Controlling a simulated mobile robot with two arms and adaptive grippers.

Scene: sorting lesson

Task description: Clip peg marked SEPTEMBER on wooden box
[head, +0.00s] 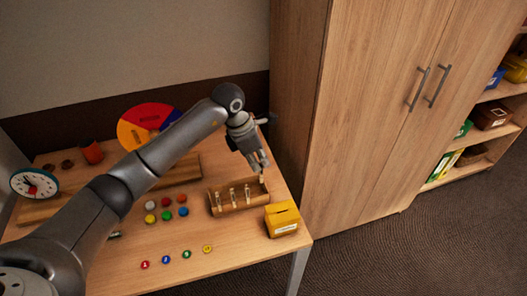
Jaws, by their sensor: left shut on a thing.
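The wooden box (225,208) stands on the right part of the table, with several pale clip pegs along its front wall. My left gripper (260,168) reaches down over the right end of the box and is shut on a small pale peg (262,178), which is near the box's right end. I cannot tell whether this peg touches the box wall. The writing on the pegs is too small to read, so I cannot tell which one is marked SEPTEMBER. My right gripper is not in view.
A yellow box (283,219) with a label stands close to the right of the wooden box. Coloured discs (167,202) lie left of it, and numbered counters (186,254) lie in front. A clock (34,183) stands at the left. A tall cabinet (375,110) rises beside the table's right edge.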

